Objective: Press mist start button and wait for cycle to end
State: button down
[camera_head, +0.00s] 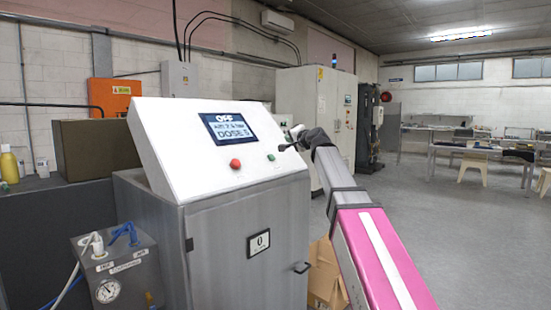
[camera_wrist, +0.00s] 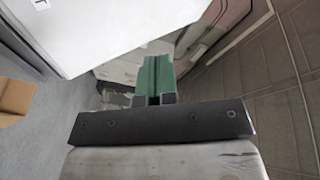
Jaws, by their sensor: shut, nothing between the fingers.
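The ozone washer (camera_head: 245,230) is a grey metal cabinet with a sloped white control panel (camera_head: 180,140). Its screen (camera_head: 237,127) reads OFF, an air line too small to read surely, and DOSE 5. Below the screen are a red button (camera_head: 235,164) and, to its right, a small green button (camera_head: 271,157). My gripper (camera_head: 283,148) is at the panel's right edge, just right of and above the green button; contact cannot be told. In the wrist view its green fingers (camera_wrist: 155,78) are together and empty, beside the white panel (camera_wrist: 100,30). No button shows there.
A grey box with a gauge (camera_head: 108,275) and blue and white hoses stands left of the cabinet. A brown box (camera_head: 95,148) and a yellow bottle (camera_head: 9,165) sit on the left counter. A cardboard box (camera_head: 325,275) is right of the cabinet. Open floor lies to the right.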

dwell(0.3)
jog(key=shift+w+a+f, duration=0.65)
jog(key=shift+a+f, duration=0.15)
jog(key=shift+f, duration=0.25)
jog(key=shift+w+a+f, duration=0.6)
jog(key=shift+a+f, duration=0.25)
jog(key=shift+f, duration=0.15)
jog(key=shift+w+a+f, duration=0.65)
jog(key=shift+a+f, duration=0.15)
jog(key=shift+f, duration=0.25)
jog(key=shift+w+a+f, duration=0.2)
jog(key=shift+f, duration=0.1)
jog(key=shift+w+a+f, duration=0.2)
jog(key=shift+a+f, duration=0.1)
jog(key=shift+f, duration=0.05)
dwell(1.0)
dwell(0.4)
jog(key=shift+s+d+r, duration=0.4)
jog(key=shift+d+r, duration=0.1)
jog(key=shift+r, duration=0.15)
jog(key=shift+s+d+r, duration=0.55)
jog(key=shift+d+r, duration=0.15)
jog(key=shift+r, duration=0.2)
jog(key=shift+s+d+r, duration=0.5)
jog(key=shift+d+r, duration=0.2)
jog(key=shift+r, duration=0.15)
